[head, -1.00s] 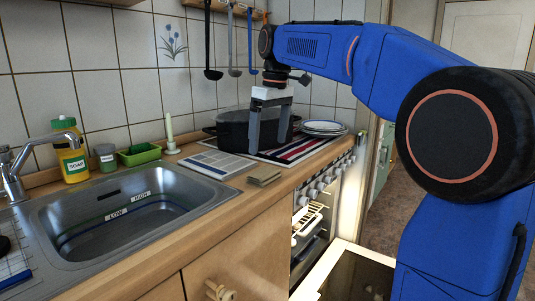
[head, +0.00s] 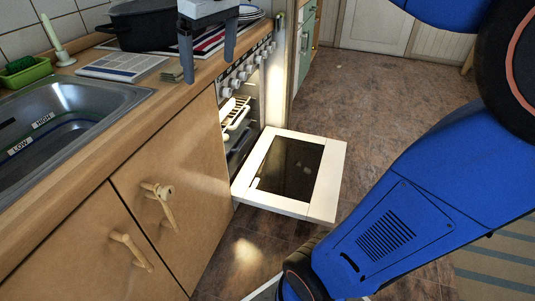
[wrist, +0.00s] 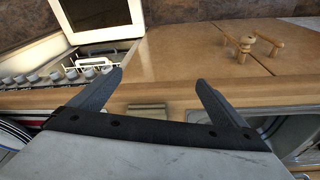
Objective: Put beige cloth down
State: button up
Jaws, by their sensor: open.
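The beige cloth (head: 172,74) is a small folded piece lying flat on the wooden counter near its front edge, beside a printed sheet. In the head view, a finger of my gripper (head: 208,68) overlaps its right side. In the wrist view the cloth (wrist: 147,110) shows as a small strip between the fingers, partly hidden by the gripper body. My gripper (wrist: 160,77) is open, its fingers spread apart with nothing held between them. I cannot tell its exact height above the counter.
The oven door (head: 290,174) hangs open over the floor, right of the cabinets. A black pot (head: 155,25) stands behind the gripper. The sink (head: 65,120) is at the left. The brown floor (head: 385,110) is clear beyond the oven door.

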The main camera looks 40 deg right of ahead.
jog(key=s+d+f+m+t, duration=0.1)
jog(key=s+f+m, duration=0.1)
jog(key=s+f, duration=0.7)
jog(key=s+d+f+m+t, duration=0.1)
jog(key=s+d+f+m, duration=0.1)
jog(key=s+f, duration=0.8)
notch_tip(320, 180, down, 3)
jog(key=shift+r+h, duration=0.15)
jog(key=shift+h, duration=0.15)
jog(key=shift+s, duration=0.1)
